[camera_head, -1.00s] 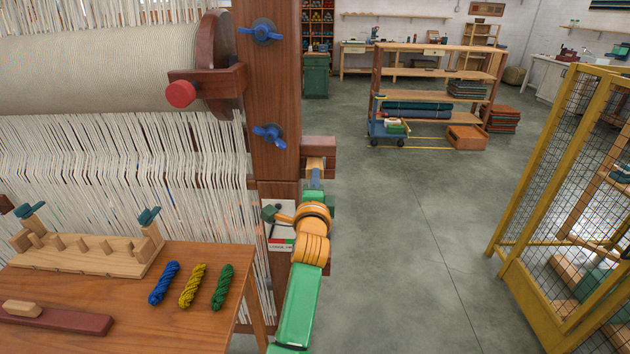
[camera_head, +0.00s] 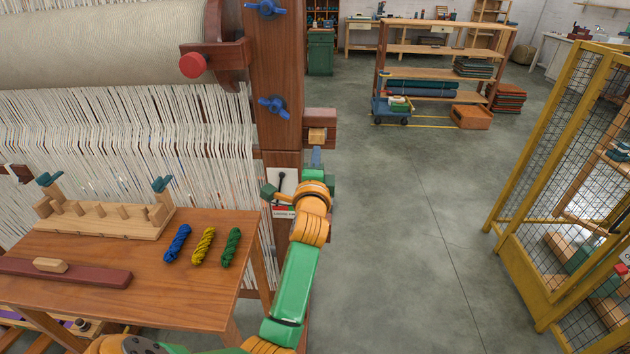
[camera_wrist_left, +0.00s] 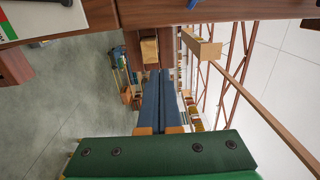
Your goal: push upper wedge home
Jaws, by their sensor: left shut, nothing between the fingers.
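A pale wooden wedge (camera_head: 316,137) shows at the right side of the loom's brown post (camera_head: 276,90), against a darker brown block (camera_head: 320,118). My left gripper (camera_head: 315,153) is just below the wedge in the head view, with its blue fingers pointing at it. In the left wrist view, the shut, empty fingers (camera_wrist_left: 160,75) lie side by side and their tips are close to the pale wedge (camera_wrist_left: 149,50). I cannot tell whether they touch it. My right gripper is not in view.
A switch panel (camera_head: 284,188) sits on the post beside my left wrist. A table (camera_head: 200,285) with blue, yellow and green skeins stands at left. A yellow mesh cage (camera_head: 530,240) stands at right. The floor (camera_head: 410,220) between is clear.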

